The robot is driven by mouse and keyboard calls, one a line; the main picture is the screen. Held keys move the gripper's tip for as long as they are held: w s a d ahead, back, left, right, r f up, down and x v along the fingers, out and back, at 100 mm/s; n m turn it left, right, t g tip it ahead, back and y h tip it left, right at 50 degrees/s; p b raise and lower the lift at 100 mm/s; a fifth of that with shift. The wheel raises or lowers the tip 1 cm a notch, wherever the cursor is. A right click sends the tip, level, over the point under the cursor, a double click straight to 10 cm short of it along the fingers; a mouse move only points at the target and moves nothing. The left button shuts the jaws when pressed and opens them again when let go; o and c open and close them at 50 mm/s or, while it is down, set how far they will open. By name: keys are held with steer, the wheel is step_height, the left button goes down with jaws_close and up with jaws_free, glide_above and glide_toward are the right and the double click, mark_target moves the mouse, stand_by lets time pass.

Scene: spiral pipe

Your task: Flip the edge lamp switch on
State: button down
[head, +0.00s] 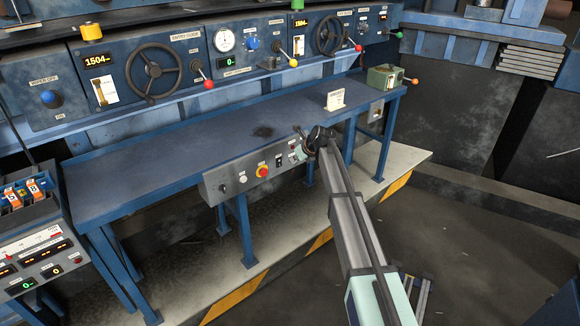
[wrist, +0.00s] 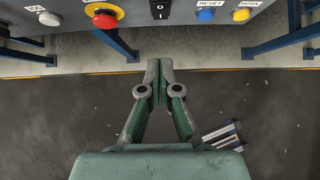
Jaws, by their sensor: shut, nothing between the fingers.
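A black rocker switch (wrist: 160,10) marked I and O is on the front of the grey control box at the top of the wrist view. Its label is out of frame there, so I cannot confirm it is the edge lamp switch. In the head view it shows as a small dark switch (head: 279,161) right of the red button. Which end is pressed in is too small to tell. My gripper (wrist: 160,66) is shut and empty, its fingertips pointing at the box, below the switch in the wrist view and apart from it. In the head view my gripper (head: 303,142) is at the box's right end.
The control box (head: 215,187) hangs on the front edge of the blue bench (head: 190,150). A red button (wrist: 104,19) on yellow is left of the switch; blue (wrist: 206,15) and yellow (wrist: 241,14) buttons are right. Bench legs stand below.

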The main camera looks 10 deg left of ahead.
mark_target(279, 163)
steer(key=shift+v, duration=1.4)
steer(key=shift+d+f+b, duration=0.15)
steer(key=shift+f+b, duration=0.2)
steer(key=shift+f, duration=0.5)
steer(key=p+x, duration=0.1)
steer(key=x, duration=0.3)
steer(key=w+r+p+x, duration=0.1)
steer(key=p+x, duration=0.1)
steer(key=x, duration=0.2)
steer(key=a+p+x, duration=0.1)
steer(key=x, duration=0.4)
steer(key=shift+w+a+r, duration=0.1)
steer(key=shift+w+r, duration=0.05)
steer(key=shift+r, duration=0.15)
